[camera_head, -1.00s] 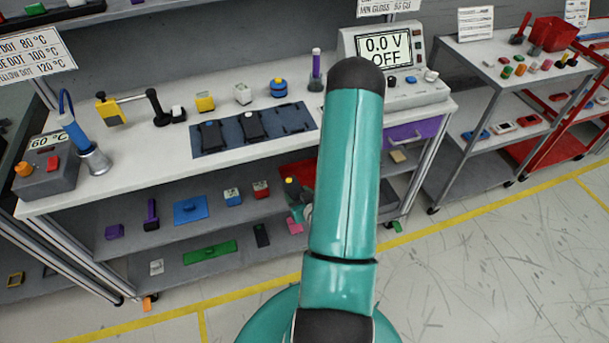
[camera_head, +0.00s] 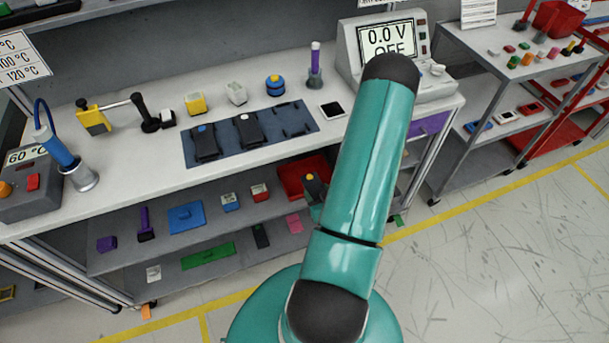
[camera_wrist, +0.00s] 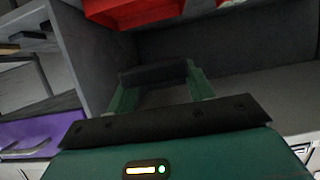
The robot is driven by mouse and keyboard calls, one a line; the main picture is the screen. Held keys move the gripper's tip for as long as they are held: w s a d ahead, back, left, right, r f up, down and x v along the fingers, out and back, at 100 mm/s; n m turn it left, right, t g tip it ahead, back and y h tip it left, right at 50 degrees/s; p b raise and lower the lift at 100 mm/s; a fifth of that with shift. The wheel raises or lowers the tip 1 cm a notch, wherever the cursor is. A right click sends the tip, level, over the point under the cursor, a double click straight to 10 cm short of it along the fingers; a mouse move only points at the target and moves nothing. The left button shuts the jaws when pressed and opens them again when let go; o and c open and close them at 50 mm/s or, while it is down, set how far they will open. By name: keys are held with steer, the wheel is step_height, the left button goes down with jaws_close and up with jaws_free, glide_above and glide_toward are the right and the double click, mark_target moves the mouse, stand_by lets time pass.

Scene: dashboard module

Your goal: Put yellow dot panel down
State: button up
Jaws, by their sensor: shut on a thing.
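The yellow dot panel (camera_head: 311,186) is a dark block with a yellow dot on top. In the head view it shows just left of my arm, in front of the red tray on the shelf below the bench top. My gripper is mostly hidden behind my arm there. In the wrist view my gripper (camera_wrist: 160,82) has its two green fingers shut on the dark panel (camera_wrist: 155,73), seen edge on. The dark blue mat (camera_head: 225,158) on the bench top holds one black panel with a blue dot (camera_head: 205,142) and another with a pale dot (camera_head: 248,130). Its right recess (camera_head: 291,119) is empty.
The red tray (camera_head: 290,178) lies behind the panel; what it holds is unclear. Several small blocks and a green plate (camera_head: 208,255) lie on the lower shelves. The meter (camera_head: 387,40) stands right of the mat. A purple drawer (camera_wrist: 40,130) shows in the wrist view. Floor in front is clear.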

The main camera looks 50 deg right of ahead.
mark_target(312, 177)
steer(key=shift+w+f, duration=0.15)
steer(key=shift+w, duration=0.2)
steer(key=shift+d, duration=0.2)
steer(key=x, duration=0.3)
steer(key=d+x, duration=0.1)
steer(key=x, duration=0.2)
steer(key=s+x, duration=0.1)
steer(key=x, duration=0.2)
steer(key=shift+w+d+f, duration=0.1)
steer(key=shift+d+f, duration=0.15)
steer(key=w+d+f, duration=0.2)
steer(key=f, duration=0.1)
steer(key=w+f, duration=0.1)
steer(key=f, duration=0.1)
steer(key=shift+w+d+f, duration=0.15)
steer(key=shift+d+f, duration=0.05)
steer(key=shift+d, duration=0.2)
steer(key=shift+w+d+f, duration=0.15)
steer(key=shift+w+f, duration=0.05)
steer(key=shift+f, duration=1.55)
